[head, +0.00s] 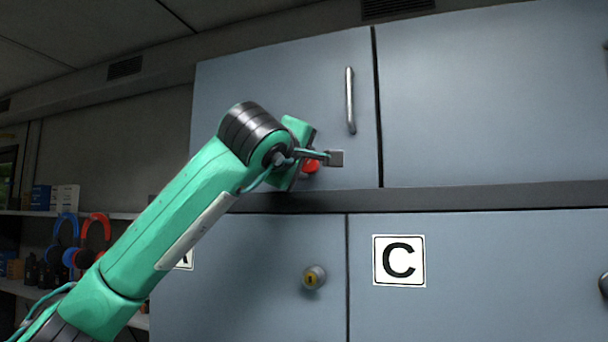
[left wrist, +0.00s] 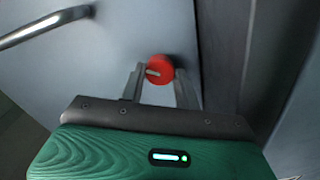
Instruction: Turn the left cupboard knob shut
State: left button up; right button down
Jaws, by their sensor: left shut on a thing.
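A round red knob (head: 310,167) sits low on the upper left blue-grey cupboard door (head: 270,85), partly hidden behind my left gripper (head: 320,160) in the head view. In the left wrist view the red knob (left wrist: 160,68) shows a pale bar-like mark on its face. The two fingers of my left gripper (left wrist: 160,78) stand on either side of the knob and are shut on it. My right gripper is in neither view.
A metal handle (head: 350,100) stands upright on the same door, above and right of the knob. Shelves with headsets (head: 96,228) are at the left.

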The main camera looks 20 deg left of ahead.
pick_arm(q)
jog(key=n+b, duration=0.2)
jog(key=n, duration=0.2)
jog(key=shift+f, duration=0.1)
jog(key=shift+n+b, duration=0.75)
jog(key=shift+n, duration=0.65)
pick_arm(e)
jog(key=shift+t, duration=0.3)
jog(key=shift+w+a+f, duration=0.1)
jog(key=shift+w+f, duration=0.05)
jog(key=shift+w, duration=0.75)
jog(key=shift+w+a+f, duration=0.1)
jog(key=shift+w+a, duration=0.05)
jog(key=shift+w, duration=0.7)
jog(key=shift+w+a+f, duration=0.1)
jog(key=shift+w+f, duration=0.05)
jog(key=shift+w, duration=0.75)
pick_arm(q)
jog(key=o, duration=1)
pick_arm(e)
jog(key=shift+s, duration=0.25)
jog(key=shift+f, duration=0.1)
